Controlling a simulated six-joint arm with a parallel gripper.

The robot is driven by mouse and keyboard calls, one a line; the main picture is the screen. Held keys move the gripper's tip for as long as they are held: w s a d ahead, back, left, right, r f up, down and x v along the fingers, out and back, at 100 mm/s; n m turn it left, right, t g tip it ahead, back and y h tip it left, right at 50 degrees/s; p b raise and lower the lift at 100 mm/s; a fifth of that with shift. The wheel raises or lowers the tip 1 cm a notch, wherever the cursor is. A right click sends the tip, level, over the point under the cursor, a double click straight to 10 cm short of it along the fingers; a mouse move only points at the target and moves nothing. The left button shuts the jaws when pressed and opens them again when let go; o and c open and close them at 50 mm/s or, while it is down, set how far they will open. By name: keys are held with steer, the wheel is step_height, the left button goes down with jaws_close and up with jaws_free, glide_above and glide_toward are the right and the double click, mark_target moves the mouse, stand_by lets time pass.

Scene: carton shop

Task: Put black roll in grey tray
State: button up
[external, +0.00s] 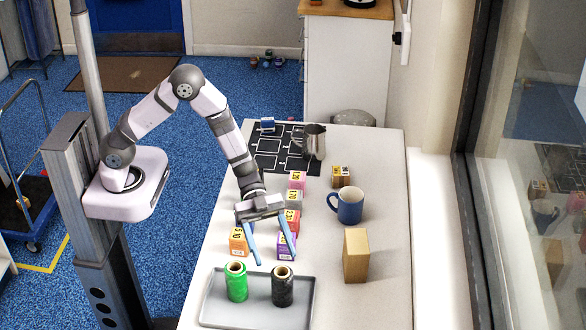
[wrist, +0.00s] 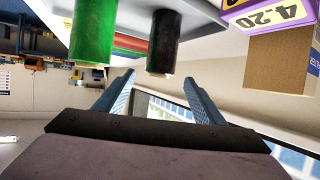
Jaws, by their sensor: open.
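The black roll (external: 282,288) stands upright in the right half of the grey tray (external: 258,317), at the near end of the table. The green roll (external: 237,284) stands upright to its left in the same tray. My gripper (external: 277,260) is open and empty, just behind and above the black roll's top. In the wrist view the picture is upside down; the black roll (wrist: 162,45) shows ahead of my open fingers (wrist: 158,77), with no contact visible. The green roll (wrist: 92,32) shows left of it there.
Price-marked boxes, including an orange one (external: 239,241) and a purple one (external: 286,246), stand behind the tray. A tan carton (external: 356,255) and a blue mug (external: 346,206) stand to the right. A metal jug (external: 315,142) is farther back. The table's near right is clear.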

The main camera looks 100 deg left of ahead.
steer(key=shift+s+a+r, duration=0.2)
steer(key=shift+a, duration=0.15)
steer(key=w+a+n+t+y, duration=0.2)
steer(key=a+n+y, duration=0.4)
steer(key=a+y, duration=0.55)
steer(key=s+a+n+g, duration=0.1)
steer(key=s+a, duration=0.1)
steer(key=s, duration=0.3)
steer(key=s+a+n+g+y, duration=0.1)
steer(key=s+a+n+g, duration=0.1)
steer(key=s, duration=0.3)
steer(key=s+a+n+g+y, duration=0.1)
steer(key=s+a+n, duration=0.1)
steer(key=s, duration=0.2)
steer(key=shift+s+a+g, duration=0.15)
steer(key=shift+s+g, duration=0.25)
steer(key=s+d+n+g+h, duration=0.1)
steer(key=s+d+g, duration=0.2)
steer(key=s, duration=0.7)
steer(key=shift+s+d+r+n, duration=0.2)
steer(key=shift+d+r+n, duration=0.05)
steer(key=shift+d+n, duration=0.05)
